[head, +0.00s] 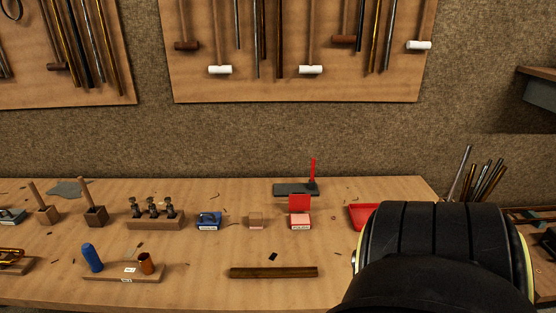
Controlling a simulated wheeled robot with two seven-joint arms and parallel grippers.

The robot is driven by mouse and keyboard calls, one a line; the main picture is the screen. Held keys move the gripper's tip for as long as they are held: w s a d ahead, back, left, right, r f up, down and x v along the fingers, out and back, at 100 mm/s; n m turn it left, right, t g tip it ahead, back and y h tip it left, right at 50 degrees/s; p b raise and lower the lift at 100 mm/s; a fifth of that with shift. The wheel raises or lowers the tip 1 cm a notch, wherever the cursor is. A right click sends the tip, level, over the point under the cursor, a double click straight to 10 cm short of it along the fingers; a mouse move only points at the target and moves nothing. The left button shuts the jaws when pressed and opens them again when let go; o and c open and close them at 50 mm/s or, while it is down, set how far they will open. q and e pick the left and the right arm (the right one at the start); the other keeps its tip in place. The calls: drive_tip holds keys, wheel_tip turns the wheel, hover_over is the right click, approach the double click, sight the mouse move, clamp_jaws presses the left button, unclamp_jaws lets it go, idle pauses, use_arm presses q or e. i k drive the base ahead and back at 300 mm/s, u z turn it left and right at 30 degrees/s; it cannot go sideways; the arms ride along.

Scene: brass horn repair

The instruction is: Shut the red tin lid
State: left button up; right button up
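The red tin (300,221) stands on the workbench, a little right of the picture's middle, with a pale label on its front. Its red lid (300,203) is open and stands up at the tin's back edge. Neither of my grippers is in view. A large black part of my own arm fills the lower right. What is inside the tin is too small to tell.
A small wooden block (256,221) and a blue tin (208,220) stand left of the red tin. A dark plate with a red post (313,170) is behind it. A red tray (361,213) at right is partly hidden. A dark wooden bar (273,272) lies in front.

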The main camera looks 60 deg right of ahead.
sight(298, 200)
drive_tip(key=i, duration=0.45)
drive_tip(key=z, duration=0.8)
